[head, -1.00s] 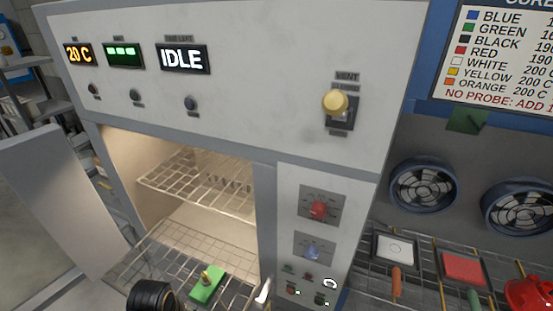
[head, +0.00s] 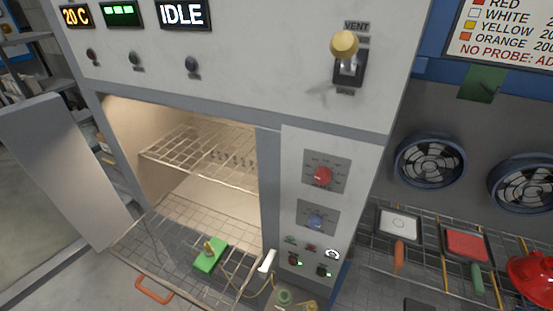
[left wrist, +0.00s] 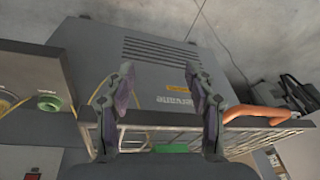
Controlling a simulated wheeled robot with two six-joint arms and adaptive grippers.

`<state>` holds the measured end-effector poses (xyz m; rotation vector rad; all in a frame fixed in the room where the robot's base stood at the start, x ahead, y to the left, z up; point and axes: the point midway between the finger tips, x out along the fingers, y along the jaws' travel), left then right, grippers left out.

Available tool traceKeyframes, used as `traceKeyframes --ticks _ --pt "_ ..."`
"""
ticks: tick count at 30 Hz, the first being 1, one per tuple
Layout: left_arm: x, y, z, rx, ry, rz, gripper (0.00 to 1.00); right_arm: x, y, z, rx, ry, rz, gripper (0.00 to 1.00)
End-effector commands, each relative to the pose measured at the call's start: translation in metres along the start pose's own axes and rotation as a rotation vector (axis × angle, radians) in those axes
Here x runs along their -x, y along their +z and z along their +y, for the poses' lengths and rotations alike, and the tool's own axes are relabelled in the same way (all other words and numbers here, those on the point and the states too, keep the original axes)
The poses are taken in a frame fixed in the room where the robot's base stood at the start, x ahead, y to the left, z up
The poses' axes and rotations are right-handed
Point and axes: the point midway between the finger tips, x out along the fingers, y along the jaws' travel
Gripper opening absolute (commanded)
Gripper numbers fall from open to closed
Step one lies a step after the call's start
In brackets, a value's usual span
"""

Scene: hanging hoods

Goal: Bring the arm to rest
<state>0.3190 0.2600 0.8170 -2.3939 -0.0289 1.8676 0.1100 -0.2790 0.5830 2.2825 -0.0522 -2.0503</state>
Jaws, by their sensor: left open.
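My left gripper (left wrist: 158,78) shows in the left wrist view, its two dark fingers apart with nothing between them. Beyond the fingers is a grey vented panel with a yellow label (left wrist: 175,100). Below them is a wire rack with an orange handle (left wrist: 257,113), and a bit of green (left wrist: 171,148) shows there. Neither gripper shows in the head view. There, a green block (head: 210,257) with a brass-coloured knob sits on the rack (head: 150,238) pulled out of the lit oven. My right gripper is in neither view.
The oven door (head: 55,165) stands open at the left. A control panel (head: 322,200) and a yellow-knobbed vent lever (head: 346,45) are on the oven front. Red and white trays (head: 467,245) and two fans (head: 430,160) are at the right.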

Motion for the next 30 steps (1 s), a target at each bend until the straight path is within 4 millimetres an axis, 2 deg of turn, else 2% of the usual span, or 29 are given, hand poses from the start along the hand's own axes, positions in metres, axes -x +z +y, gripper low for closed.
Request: traceKeyframes --ticks 1,2,3,5,6,9,12,15,18,30 --pt "-0.038 0.02 0.002 0.003 0.001 -0.022 0.55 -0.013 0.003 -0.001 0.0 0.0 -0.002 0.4" --pt "-0.059 0.033 0.002 0.005 0.001 -0.032 0.55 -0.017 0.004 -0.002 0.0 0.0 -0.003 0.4" --pt "-0.089 0.053 0.003 0.008 0.002 -0.045 0.55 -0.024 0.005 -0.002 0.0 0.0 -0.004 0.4" --pt "-0.131 0.087 0.005 0.012 0.004 -0.065 0.55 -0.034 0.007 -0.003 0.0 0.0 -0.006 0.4" --pt "-0.156 0.111 0.007 0.014 0.005 -0.076 0.55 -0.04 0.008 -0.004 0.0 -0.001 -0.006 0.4" --pt "-0.203 0.172 0.012 0.021 0.008 -0.104 0.55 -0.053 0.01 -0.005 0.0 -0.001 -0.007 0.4" --pt "-0.229 0.224 0.016 0.025 0.011 -0.125 0.55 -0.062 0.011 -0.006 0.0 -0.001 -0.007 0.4" --pt "-0.24 0.26 0.019 0.028 0.013 -0.138 0.55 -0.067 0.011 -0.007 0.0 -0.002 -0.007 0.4" --pt "-0.243 0.276 0.02 0.029 0.013 -0.143 0.55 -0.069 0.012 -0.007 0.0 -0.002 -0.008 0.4" --pt "-0.242 0.281 0.021 0.029 0.013 -0.145 0.55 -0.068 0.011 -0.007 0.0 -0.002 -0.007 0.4"
